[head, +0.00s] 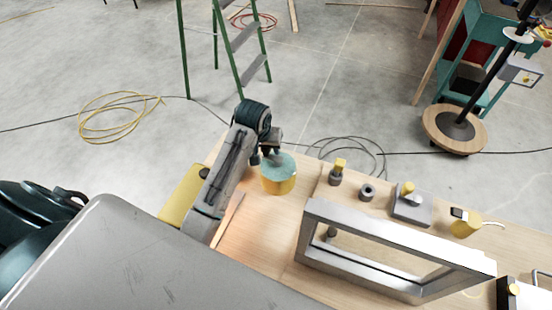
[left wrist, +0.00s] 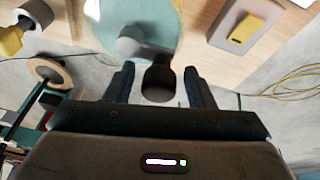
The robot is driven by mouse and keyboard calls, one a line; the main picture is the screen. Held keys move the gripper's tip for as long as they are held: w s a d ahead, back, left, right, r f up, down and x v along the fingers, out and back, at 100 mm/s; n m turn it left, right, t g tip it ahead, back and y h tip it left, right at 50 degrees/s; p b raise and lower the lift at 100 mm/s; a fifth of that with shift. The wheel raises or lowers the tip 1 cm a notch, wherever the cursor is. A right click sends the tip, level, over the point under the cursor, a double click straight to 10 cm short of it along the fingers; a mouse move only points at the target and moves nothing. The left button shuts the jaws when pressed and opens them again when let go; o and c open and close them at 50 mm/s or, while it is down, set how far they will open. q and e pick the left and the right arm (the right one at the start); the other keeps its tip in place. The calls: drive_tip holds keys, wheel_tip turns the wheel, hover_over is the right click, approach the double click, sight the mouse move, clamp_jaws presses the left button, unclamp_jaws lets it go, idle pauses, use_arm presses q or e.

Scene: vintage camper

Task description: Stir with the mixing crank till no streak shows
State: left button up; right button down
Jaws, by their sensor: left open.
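A yellow tub (head: 279,186) with a pale teal top (head: 284,163) stands on the wooden bench. In the left wrist view the teal top (left wrist: 168,20) carries a grey hub (left wrist: 130,40) of the mixing crank, with a dark upright handle (left wrist: 158,82) at the crank's outer end. My left gripper (head: 266,158) is over the tub's left edge. In its wrist view the left gripper (left wrist: 158,88) is open, one finger on each side of the handle, with gaps visible. Any streaks inside the tub cannot be made out. My right gripper is not in view.
A metal frame (head: 312,237) stands on the bench to the right. Beyond it are a grey ring (head: 367,192), a grey block with a yellow knob (head: 410,207) and a yellow-topped grey piece (head: 336,178). A thin stick (head: 228,221) lies left of the tub. Cables lie on the floor.

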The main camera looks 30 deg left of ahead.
use_arm(q)
drive_tip(key=shift+r, duration=2.5)
